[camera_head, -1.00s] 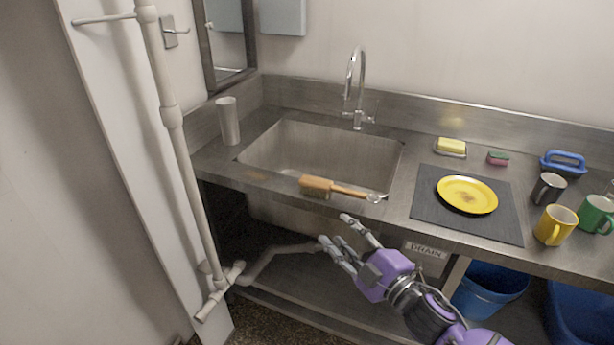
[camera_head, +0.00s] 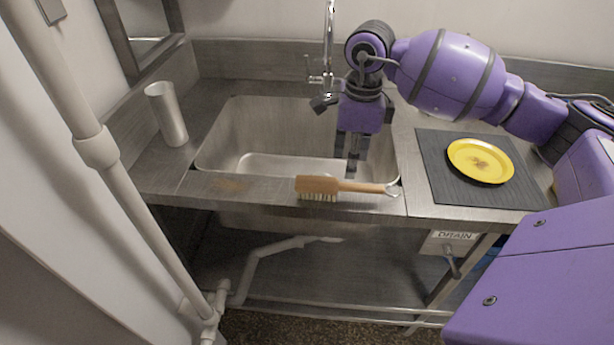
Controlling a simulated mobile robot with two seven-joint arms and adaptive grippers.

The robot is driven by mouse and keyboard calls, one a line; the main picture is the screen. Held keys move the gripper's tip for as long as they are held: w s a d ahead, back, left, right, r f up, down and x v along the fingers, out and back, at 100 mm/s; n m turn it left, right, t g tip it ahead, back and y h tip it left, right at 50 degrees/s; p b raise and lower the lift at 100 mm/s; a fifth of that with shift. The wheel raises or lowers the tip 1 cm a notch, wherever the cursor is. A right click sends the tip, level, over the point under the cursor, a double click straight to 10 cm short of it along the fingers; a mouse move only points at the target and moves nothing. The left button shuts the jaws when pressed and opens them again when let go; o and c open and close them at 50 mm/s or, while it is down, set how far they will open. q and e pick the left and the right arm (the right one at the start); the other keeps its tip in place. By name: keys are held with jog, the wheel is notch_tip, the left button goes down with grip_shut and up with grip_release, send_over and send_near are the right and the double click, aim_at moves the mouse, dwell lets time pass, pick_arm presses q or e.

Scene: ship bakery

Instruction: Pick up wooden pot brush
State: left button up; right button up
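The wooden pot brush (camera_head: 318,186) lies across the front edge of the sink, with its bristles down at the left and its handle pointing right. Its handle end has a pale loop. My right gripper (camera_head: 347,158) points down over the sink basin, just behind the brush handle in the picture. Its two dark fingers are apart and hold nothing; the brush shows in front of them, not between them. My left gripper is out of view.
The steel sink (camera_head: 235,135) has a faucet (camera_head: 328,45) behind it. A metal cup (camera_head: 166,114) stands to its left. A yellow plate (camera_head: 481,161) lies on a dark mat (camera_head: 447,190) to the right. A white pipe (camera_head: 95,150) runs down at the left.

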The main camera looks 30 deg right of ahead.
aim_at(355, 185)
jog(key=shift+s+d+f, duration=0.3)
jog(key=shift+s+f, duration=0.15)
jog(key=shift+s, duration=0.2)
jog(key=shift+s+d+f, duration=0.25)
jog(key=shift+s+f, duration=0.2)
jog(key=shift+s, duration=0.15)
jog(key=f, duration=0.4)
jog(key=shift+w+a+f+p, duration=0.15)
jog(key=shift+w+f+p, duration=0.15)
jog(key=shift+w+f, duration=0.05)
jog(key=shift+f, duration=0.5)
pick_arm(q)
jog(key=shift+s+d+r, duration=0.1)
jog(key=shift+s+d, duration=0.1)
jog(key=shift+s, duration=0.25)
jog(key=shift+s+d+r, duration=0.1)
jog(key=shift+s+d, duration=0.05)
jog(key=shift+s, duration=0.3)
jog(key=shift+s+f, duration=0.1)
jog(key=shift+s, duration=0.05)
pick_arm(e)
grip_shut()
